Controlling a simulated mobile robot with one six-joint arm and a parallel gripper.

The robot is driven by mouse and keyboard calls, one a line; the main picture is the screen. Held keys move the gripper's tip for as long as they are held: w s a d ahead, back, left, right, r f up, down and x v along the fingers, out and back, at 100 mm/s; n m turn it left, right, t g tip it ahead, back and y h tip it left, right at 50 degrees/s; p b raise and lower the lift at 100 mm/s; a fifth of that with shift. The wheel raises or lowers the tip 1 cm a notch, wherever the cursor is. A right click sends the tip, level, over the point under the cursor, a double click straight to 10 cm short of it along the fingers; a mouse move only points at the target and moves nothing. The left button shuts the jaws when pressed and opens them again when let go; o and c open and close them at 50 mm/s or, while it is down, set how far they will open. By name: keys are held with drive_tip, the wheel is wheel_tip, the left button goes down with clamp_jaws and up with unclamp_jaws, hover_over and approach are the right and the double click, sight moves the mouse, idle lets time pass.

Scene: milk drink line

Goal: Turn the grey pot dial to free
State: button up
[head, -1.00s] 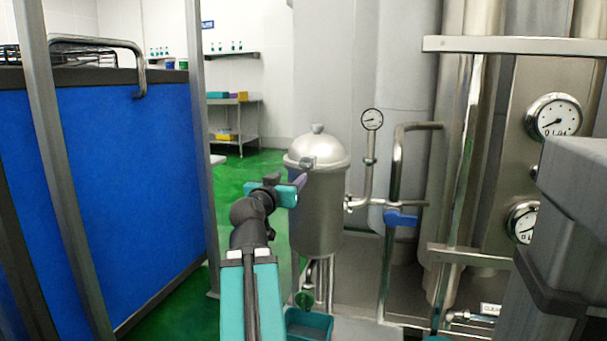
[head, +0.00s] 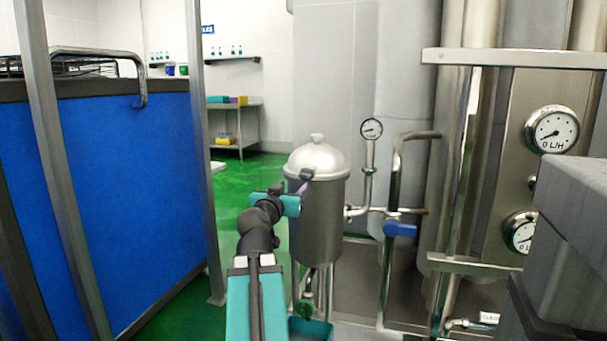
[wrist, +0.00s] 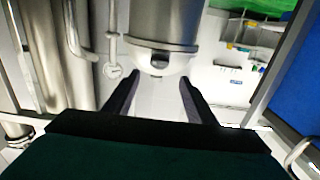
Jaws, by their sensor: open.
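The grey pot (head: 319,225) is a steel cylinder with a domed lid, standing in the middle of the head view. It appears upside down at the top of the wrist view (wrist: 165,20). My gripper (head: 304,183) is in front of the pot's upper side, by the lid rim. In the wrist view my gripper (wrist: 160,80) is open, with its two dark fingers apart and nothing between them but the lid beyond.
A round gauge (head: 371,129) on a pipe and a blue valve handle (head: 400,229) are right of the pot. Two flow gauges (head: 553,130) are on the steel panel farther right. A blue panel (head: 110,200) with a steel post stands left. Green floor lies between.

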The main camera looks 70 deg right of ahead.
sight(304, 177)
drive_tip(key=shift+d+r+p, duration=0.25)
drive_tip(key=shift+d+p, duration=0.55)
drive_tip(key=shift+p, duration=1.65)
drive_tip(key=d+p, duration=0.1)
drive_tip(key=p, duration=0.5)
drive_tip(key=shift+d+f, duration=0.1)
drive_tip(key=shift+w+d+f+b, duration=0.1)
drive_tip(key=shift+w+d+b, duration=0.1)
drive_tip(key=shift+d, duration=1.9)
drive_tip(key=shift+w+d+f+b, duration=0.1)
drive_tip(key=shift+d+b, duration=0.05)
drive_tip(key=shift+d, duration=1.9)
drive_tip(key=shift+c, duration=0.5)
drive_tip(key=c, duration=0.9)
drive_tip(key=shift+o, duration=0.2)
